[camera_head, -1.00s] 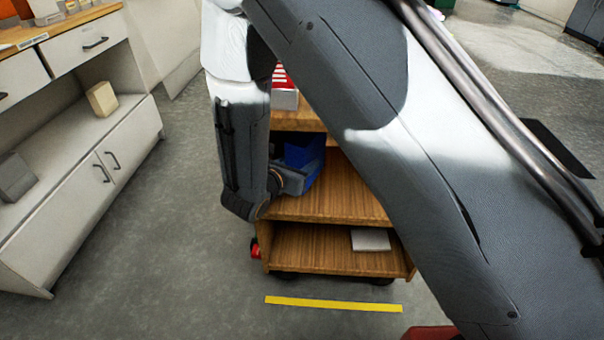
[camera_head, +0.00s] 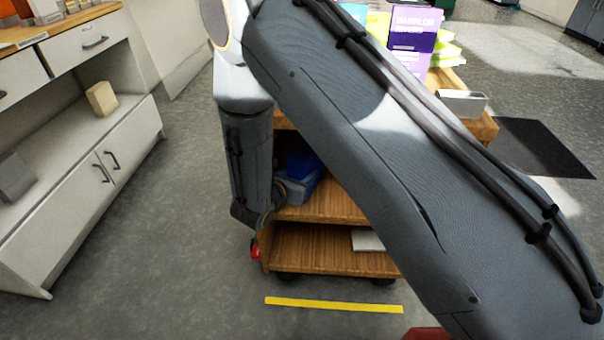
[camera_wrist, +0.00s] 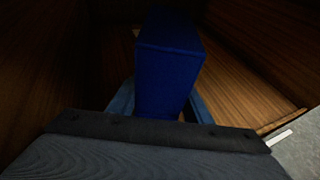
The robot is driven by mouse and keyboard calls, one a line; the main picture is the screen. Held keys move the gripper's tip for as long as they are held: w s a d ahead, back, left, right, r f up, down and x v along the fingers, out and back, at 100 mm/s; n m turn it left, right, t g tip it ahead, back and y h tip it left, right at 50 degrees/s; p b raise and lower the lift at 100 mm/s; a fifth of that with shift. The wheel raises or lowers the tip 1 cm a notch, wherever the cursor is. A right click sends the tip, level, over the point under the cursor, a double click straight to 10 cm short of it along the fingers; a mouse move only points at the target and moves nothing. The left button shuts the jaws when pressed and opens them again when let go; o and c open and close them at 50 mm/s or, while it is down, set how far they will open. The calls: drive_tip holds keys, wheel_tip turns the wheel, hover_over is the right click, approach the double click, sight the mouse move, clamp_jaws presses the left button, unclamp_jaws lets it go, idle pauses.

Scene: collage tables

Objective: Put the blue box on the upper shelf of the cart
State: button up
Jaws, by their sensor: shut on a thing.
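The blue box (camera_head: 305,165) is at the left part of the cart's upper shelf (camera_head: 330,205), the open one below the cart's top. In the wrist view the blue box (camera_wrist: 168,65) stands upright between the two fingers of my gripper (camera_wrist: 160,105), over brown wood. My gripper (camera_head: 296,188) is shut on the box, reaching into the shelf space from the left front. My arm hides much of the cart, and I cannot tell whether the box's bottom touches the shelf.
The cart's lower shelf (camera_head: 310,250) carries a pale flat item (camera_head: 367,240). Books (camera_head: 412,30) and a grey-white box (camera_head: 462,103) are on the top. A white cabinet (camera_head: 85,180) stands at left. A yellow strip (camera_head: 333,304) marks the floor in front.

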drive_tip(key=shift+w+f, duration=0.15)
drive_tip(key=shift+f, duration=0.05)
drive_tip(key=o, duration=1.2)
drive_tip(key=shift+a+r, duration=0.1)
drive_tip(key=shift+r, duration=0.1)
drive_tip(key=v, duration=1.2)
drive_tip(key=shift+f+p, duration=0.1)
drive_tip(key=shift+p, duration=0.3)
drive_tip(key=shift+d, duration=0.2)
